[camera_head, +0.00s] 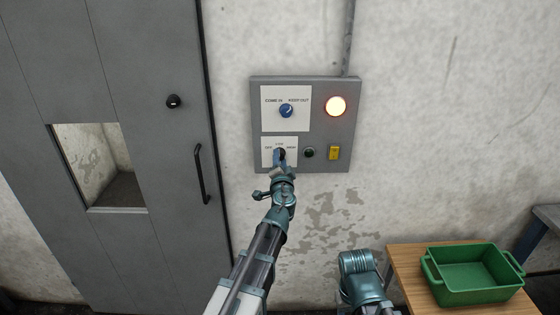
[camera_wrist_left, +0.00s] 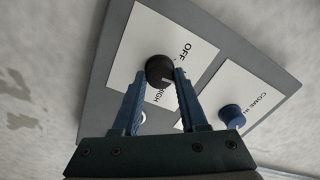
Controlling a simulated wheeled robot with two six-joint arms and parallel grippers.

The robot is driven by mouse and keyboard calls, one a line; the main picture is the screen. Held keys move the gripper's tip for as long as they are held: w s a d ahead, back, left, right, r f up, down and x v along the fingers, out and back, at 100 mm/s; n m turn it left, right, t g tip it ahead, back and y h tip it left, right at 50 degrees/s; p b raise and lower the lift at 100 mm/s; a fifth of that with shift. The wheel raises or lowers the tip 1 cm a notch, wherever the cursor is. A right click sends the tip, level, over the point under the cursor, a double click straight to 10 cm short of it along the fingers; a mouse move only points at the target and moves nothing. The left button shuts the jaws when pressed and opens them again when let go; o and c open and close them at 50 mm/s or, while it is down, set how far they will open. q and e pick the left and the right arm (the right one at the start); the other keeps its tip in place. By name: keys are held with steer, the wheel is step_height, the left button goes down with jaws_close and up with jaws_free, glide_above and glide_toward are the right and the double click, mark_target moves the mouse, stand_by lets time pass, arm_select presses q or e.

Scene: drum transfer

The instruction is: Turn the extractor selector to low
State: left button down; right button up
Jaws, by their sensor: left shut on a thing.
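The extractor selector is a black knob (camera_wrist_left: 160,69) on a white plate (camera_head: 267,154) at the lower left of the grey control box (camera_head: 345,165). My left gripper (camera_head: 280,156) is shut on the knob, one blue finger on each side in the left wrist view (camera_wrist_left: 163,78). A pale mark shows on the knob, but I cannot tell surely which label it points at. The fingers hide part of the plate. My right gripper is out of view; only part of my right arm shows.
Above the selector is a blue COME IN / KEEP OUT knob (camera_head: 286,111). A lit round lamp (camera_head: 336,106), a dark green button (camera_head: 309,153) and a yellow switch (camera_head: 334,153) share the box. A grey door (camera_head: 150,170) stands left. A green crate (camera_head: 470,296) sits on a wooden table (camera_head: 408,262).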

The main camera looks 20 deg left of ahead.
arm_select(q)
steer(key=shift+m, duration=0.7)
steer(key=shift+c, duration=2.2)
jaws_free()
